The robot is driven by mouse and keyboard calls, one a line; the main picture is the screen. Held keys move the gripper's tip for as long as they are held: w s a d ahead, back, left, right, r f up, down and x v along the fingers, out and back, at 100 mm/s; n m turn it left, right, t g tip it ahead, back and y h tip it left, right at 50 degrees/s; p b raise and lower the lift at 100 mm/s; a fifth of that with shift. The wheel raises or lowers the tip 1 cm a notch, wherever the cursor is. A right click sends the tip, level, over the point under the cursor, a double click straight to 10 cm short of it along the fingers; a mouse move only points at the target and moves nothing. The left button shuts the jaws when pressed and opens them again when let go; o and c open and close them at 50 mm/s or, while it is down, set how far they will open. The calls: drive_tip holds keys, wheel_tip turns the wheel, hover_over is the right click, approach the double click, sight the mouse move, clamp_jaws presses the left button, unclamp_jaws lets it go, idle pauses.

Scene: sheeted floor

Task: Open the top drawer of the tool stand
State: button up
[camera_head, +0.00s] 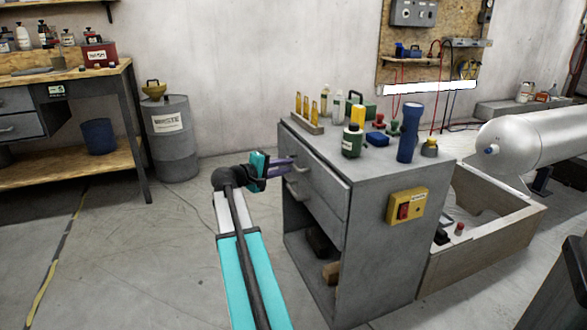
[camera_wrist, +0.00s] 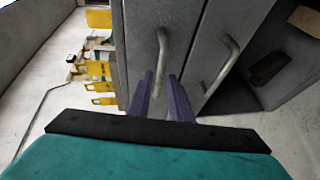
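The grey metal tool stand (camera_head: 385,235) has two drawers above an open shelf. The top drawer (camera_head: 325,172) looks shut or nearly so. In the wrist view the picture is turned, and the top drawer's front (camera_wrist: 185,30) is the left panel, with its bar handle (camera_wrist: 161,55). My gripper (camera_head: 289,161) is at the top drawer's handle. In the wrist view its two purple fingers (camera_wrist: 160,82) are apart, one on each side of the handle's near end, with a gap showing. Contact with the handle cannot be made out.
The lower drawer's handle (camera_wrist: 222,65) is close to the right finger. Bottles, a blue flashlight (camera_head: 409,132) and yellow-handled tools (camera_head: 307,108) stand on top. A waste barrel (camera_head: 173,140) is behind left. The floor left of the stand is clear.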

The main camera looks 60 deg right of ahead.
drive_tip(key=shift+b+x, duration=0.5)
drive_tip(key=shift+x, duration=1.55)
clamp_jaws()
drive_tip(key=shift+d+r, duration=0.1)
drive_tip(key=shift+d, duration=0.1)
drive_tip(key=shift+a, duration=0.15)
